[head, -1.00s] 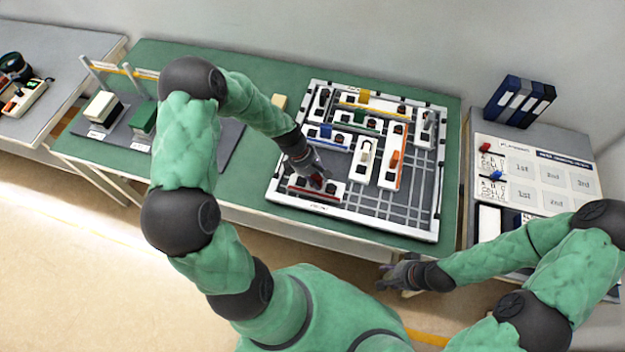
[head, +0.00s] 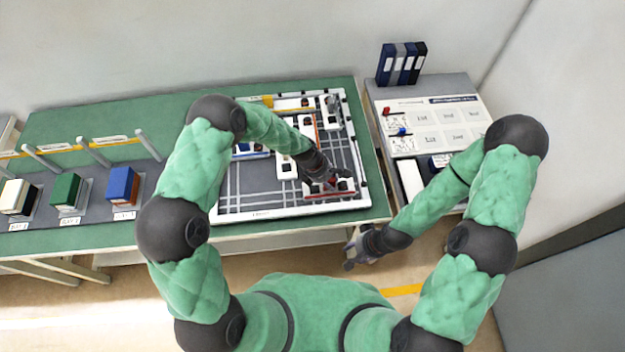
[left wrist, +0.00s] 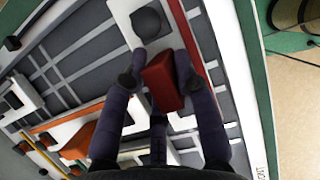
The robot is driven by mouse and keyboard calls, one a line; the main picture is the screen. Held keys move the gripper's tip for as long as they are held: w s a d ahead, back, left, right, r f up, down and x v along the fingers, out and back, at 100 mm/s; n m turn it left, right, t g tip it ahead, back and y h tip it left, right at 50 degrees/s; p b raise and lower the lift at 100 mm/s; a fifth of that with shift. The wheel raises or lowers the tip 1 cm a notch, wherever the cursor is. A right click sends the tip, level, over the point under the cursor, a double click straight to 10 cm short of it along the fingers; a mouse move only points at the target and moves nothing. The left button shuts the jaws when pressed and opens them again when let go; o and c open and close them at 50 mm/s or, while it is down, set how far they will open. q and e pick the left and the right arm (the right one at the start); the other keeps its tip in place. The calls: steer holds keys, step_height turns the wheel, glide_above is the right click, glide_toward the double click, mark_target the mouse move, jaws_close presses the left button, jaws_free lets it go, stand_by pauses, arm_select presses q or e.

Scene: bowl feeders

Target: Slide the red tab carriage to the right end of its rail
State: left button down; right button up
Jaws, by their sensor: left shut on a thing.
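The red tab carriage (head: 345,188) is a white block with a red strip and dark round knobs, near the front right corner of the rail board (head: 230,216). Its red tab (left wrist: 165,82) stands between the fingers of my left gripper (left wrist: 160,64) in the left wrist view. My left gripper (head: 333,182) is shut on this tab and hides part of the carriage in the head view. Only a small gap shows between the carriage and the board's right rim. My right gripper (head: 352,255) hangs empty off the table's front edge; its fingers are too small to judge.
Other carriages stand behind, including a white one (head: 286,166) and an orange-striped one (left wrist: 82,142). The board's front left grid looks clear. White, green and blue blocks (head: 122,186) stand at the left. A side table with binders (head: 401,63) is at the right.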

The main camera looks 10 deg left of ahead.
arm_select(q)
steer(key=shift+w+d, duration=0.15)
steer(key=shift+d, duration=0.4)
steer(key=c, duration=1.3)
jaws_free()
steer(key=o, duration=0.4)
steer(key=shift+d, duration=0.15)
steer(key=shift+c, duration=0.2)
steer(key=shift+d, duration=0.1)
